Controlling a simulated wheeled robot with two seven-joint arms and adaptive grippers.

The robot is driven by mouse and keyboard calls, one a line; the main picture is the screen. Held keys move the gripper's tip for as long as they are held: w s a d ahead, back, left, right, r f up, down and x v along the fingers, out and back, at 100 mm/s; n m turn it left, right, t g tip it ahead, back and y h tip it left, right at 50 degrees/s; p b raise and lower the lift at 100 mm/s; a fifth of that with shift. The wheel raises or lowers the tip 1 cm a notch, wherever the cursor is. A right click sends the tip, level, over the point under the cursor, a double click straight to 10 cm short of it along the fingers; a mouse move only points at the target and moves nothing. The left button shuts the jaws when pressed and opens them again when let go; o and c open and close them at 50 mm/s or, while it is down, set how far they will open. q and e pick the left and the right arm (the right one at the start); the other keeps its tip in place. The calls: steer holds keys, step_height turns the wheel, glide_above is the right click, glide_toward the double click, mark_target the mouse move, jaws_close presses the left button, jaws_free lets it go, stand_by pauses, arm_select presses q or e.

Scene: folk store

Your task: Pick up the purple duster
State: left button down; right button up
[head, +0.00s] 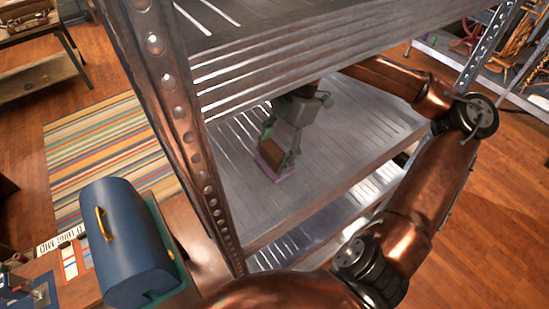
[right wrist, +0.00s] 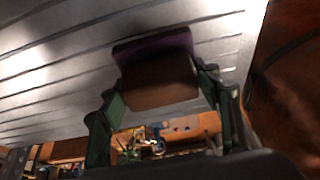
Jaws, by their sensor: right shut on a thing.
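The purple duster, a brown block with a purple pad (head: 266,171), is at the middle shelf of the metal rack. My right gripper (head: 277,152) reaches in between two shelves from the right and points down at it. In the right wrist view the duster's brown body (right wrist: 158,84) sits between the two green-padded fingers of the right gripper (right wrist: 163,92), which is shut on it. The purple pad faces the shelf; I cannot tell whether it touches it. My left gripper is not in view.
The middle shelf (head: 225,195) is otherwise bare around the duster. A shelf (head: 290,50) hangs close above my right arm, and a perforated post (head: 180,125) stands to the left. A blue box with a yellow handle (head: 125,245) is at the lower left.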

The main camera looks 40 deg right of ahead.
mark_target(280, 147)
steer(key=shift+r, duration=0.15)
steer(key=shift+r+p, duration=0.65)
steer(key=shift+r, duration=0.95)
steer(key=shift+s+d+f+b, duration=0.1)
steer(key=shift+d+f+b, duration=0.1)
steer(key=shift+d+b, duration=0.95)
steer(key=d+b, duration=0.3)
steer(key=b, duration=0.1)
steer(key=shift+s, duration=0.1)
steer(key=d, duration=0.4)
steer(key=s+d, duration=0.1)
steer(key=d, duration=0.7)
steer(key=shift+s+d+r+p, duration=0.2)
steer(key=shift+d+p, duration=0.15)
steer(key=o, duration=0.6)
steer(key=c, duration=0.4)
